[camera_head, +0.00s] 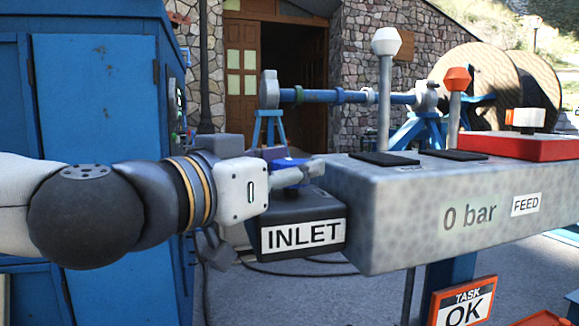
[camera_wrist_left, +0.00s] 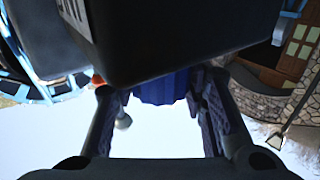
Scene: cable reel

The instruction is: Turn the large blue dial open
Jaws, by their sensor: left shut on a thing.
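The large blue dial (camera_head: 288,163) sits on top of the black box labelled INLET (camera_head: 303,236), at the left end of the grey speckled block. My left gripper (camera_head: 300,173) reaches in from the left at the dial's height and covers much of it. In the left wrist view, the ribbed blue dial (camera_wrist_left: 160,93) lies between the two dark fingers of my left gripper (camera_wrist_left: 160,98), which is shut on it. My right gripper is not in view.
The grey block (camera_head: 430,215) reads 0 bar and FEED. Levers with white (camera_head: 386,42) and orange (camera_head: 457,79) knobs stand on it. A red box (camera_head: 520,146) is at right, a TASK OK sign (camera_head: 463,302) below, a blue cabinet (camera_head: 100,100) behind my left arm.

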